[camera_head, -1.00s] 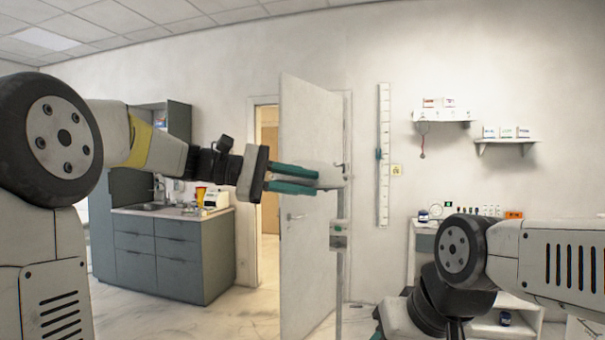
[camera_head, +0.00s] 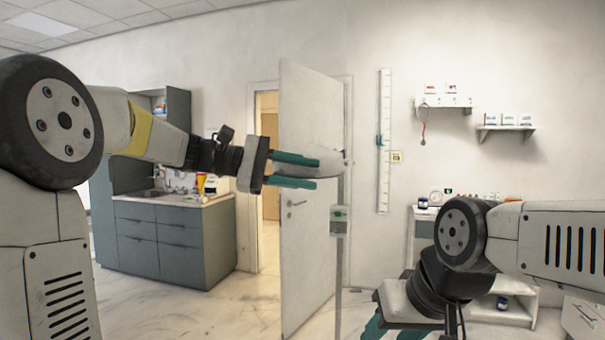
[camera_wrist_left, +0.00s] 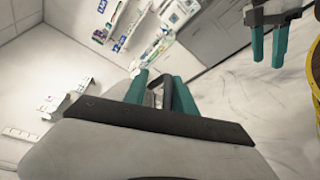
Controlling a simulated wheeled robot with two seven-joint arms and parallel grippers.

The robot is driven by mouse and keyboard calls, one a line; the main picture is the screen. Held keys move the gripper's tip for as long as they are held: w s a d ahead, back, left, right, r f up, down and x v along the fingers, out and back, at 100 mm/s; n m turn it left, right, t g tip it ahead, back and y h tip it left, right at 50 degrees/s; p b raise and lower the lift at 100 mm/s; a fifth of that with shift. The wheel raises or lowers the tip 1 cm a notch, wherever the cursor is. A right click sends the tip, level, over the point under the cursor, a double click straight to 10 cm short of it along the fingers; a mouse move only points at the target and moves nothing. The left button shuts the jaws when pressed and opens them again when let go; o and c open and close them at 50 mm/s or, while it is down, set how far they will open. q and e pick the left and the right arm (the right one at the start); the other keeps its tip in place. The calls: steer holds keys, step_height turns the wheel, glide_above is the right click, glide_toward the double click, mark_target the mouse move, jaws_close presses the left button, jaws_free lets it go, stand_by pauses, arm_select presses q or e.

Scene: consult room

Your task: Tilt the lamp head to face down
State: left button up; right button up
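The lamp has a pale, flattened head (camera_head: 328,160) on a thin upright pole (camera_head: 339,265) with a small control box (camera_head: 340,221). The head looks roughly level, seen edge-on; its underside is hidden. My left gripper (camera_head: 305,172) is at the head's left end, its green fingers apart with part of the head between or behind them. In the left wrist view a dark looped handle (camera_wrist_left: 156,88) shows between the left fingers (camera_wrist_left: 160,92); contact cannot be told. My right gripper (camera_head: 397,332) is low at the right with its fingers apart, empty; it also shows in the wrist view (camera_wrist_left: 269,45).
A half-open door (camera_head: 305,225) stands behind the lamp. A grey cabinet with a sink (camera_head: 175,240) is at the left. Wall shelves (camera_head: 506,127) and a low white unit (camera_head: 510,312) are at the right. Open floor (camera_head: 240,310) lies in front.

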arm_select(q)
steer(key=shift+a, duration=0.1)
steer(key=a+r, duration=0.1)
steer(key=a, duration=0.6)
steer(key=shift+s+a+r, duration=0.15)
steer(key=shift+a, duration=0.1)
